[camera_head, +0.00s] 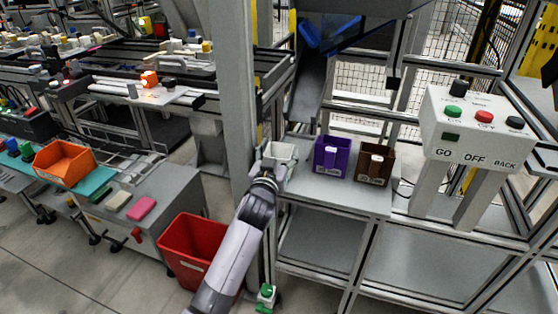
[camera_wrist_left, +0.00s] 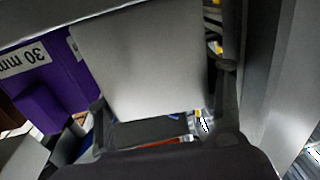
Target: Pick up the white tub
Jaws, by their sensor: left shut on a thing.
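The white tub (camera_head: 281,152) is at the left end of a grey table, beside a purple tub (camera_head: 331,154). My left gripper (camera_head: 268,171) reaches it from the front and is shut on it. In the left wrist view, the tub's pale wall (camera_wrist_left: 140,60) fills the middle, between the two fingers (camera_wrist_left: 165,115). I cannot tell whether the tub's base touches the table. My right gripper is in neither view.
A brown tub (camera_head: 374,163) stands right of the purple one on the grey table (camera_head: 340,192). A grey post (camera_head: 236,90) rises close on the left. A red bin (camera_head: 192,248) stands on the floor. A control box (camera_head: 478,122) is at right.

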